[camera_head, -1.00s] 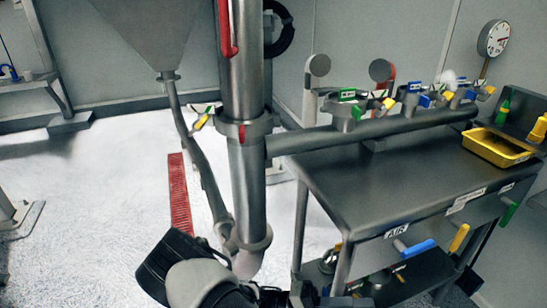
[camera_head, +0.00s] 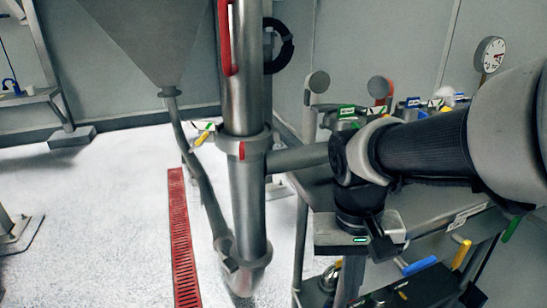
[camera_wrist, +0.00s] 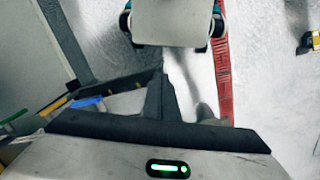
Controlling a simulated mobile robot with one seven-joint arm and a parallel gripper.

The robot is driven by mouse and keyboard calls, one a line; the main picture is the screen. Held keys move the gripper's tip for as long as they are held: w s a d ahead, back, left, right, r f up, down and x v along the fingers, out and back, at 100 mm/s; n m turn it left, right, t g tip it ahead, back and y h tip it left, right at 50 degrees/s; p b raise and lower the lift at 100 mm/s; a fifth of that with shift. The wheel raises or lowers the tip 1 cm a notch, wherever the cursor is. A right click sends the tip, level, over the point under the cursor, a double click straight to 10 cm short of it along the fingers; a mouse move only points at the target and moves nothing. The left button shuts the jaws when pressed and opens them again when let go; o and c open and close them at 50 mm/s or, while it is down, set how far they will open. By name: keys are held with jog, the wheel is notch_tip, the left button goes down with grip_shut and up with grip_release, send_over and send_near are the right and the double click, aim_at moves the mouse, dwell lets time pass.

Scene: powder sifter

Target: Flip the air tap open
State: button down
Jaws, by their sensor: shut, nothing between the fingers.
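A blue tap handle (camera_head: 420,266) sticks out below the front edge of the steel table, under where the AIR label showed earlier; that label is now hidden behind my gripper. The handle lies roughly sideways, tilted slightly up to the right. It also shows at the left in the wrist view (camera_wrist: 88,102). My gripper (camera_head: 376,242) is in front of the table's front edge, just up and left of the blue handle, and looks apart from it. In the wrist view my gripper's dark fingers (camera_wrist: 160,95) are together and empty.
A yellow handle (camera_head: 461,254) and a green handle (camera_head: 511,229) stand to the right of the blue one. A vertical steel pipe (camera_head: 243,180) rises left of the table. More taps line the pipe on top, partly behind my arm. Open floor lies left, with a red grate (camera_head: 183,240).

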notch_tip(320, 180, up, 36)
jog(key=s+n+t+y+p, duration=0.1)
jog(key=t+p, duration=0.5)
jog(key=p, duration=2.1)
jog(key=shift+s+d+p, duration=0.2)
jog(key=shift+s+p, duration=0.1)
jog(key=shift+p, duration=0.1)
